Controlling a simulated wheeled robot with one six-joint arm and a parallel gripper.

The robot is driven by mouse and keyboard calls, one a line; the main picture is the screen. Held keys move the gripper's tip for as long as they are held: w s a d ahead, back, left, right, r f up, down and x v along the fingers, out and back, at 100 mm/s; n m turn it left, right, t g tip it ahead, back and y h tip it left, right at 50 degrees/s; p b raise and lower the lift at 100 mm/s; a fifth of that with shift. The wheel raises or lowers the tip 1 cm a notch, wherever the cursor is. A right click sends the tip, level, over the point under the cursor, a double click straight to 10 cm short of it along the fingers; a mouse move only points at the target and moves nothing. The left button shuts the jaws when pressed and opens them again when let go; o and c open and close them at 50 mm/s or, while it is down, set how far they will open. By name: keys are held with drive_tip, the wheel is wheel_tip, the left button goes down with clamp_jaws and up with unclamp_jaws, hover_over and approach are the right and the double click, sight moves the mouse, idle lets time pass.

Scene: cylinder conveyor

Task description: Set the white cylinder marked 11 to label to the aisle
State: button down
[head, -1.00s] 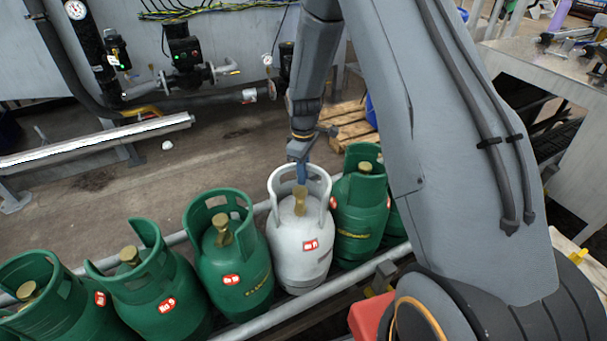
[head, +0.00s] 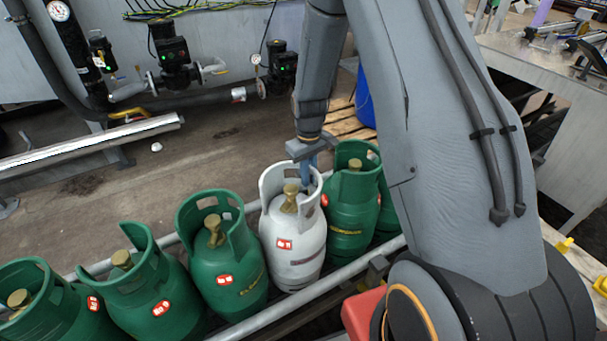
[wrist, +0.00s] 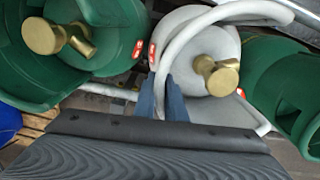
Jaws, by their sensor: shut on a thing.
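The white cylinder (head: 292,240) stands upright in the row on the conveyor, between green cylinders, with a red label on its front; the number is too small to read. It also shows in the wrist view (wrist: 192,28), with its brass valve beside my fingers. My gripper (head: 306,172) reaches down to its collar from above. In the wrist view the blue fingers of my gripper (wrist: 163,98) are closed on the white collar rim, to the left of the valve. The aisle floor (head: 215,150) lies behind the row.
Green cylinders (head: 230,260) stand close on the left, and another green cylinder (head: 350,220) is close on the right. A conveyor rail (head: 290,303) runs along the front. A wooden pallet (head: 345,122) and a blue drum (head: 366,100) are behind.

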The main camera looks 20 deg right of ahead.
sight(311, 166)
drive_tip(key=shift+s+d+m, duration=0.35)
drive_tip(key=shift+m, duration=0.45)
drive_tip(key=shift+r, duration=0.1)
drive_tip(key=c, duration=1.8)
unclamp_jaws()
drive_tip(key=shift+c, duration=0.2)
wheel_tip(311, 166, up, 7)
drive_tip(key=shift+b, duration=0.7)
drive_tip(key=shift+r, duration=0.35)
drive_tip(key=shift+s, duration=0.1)
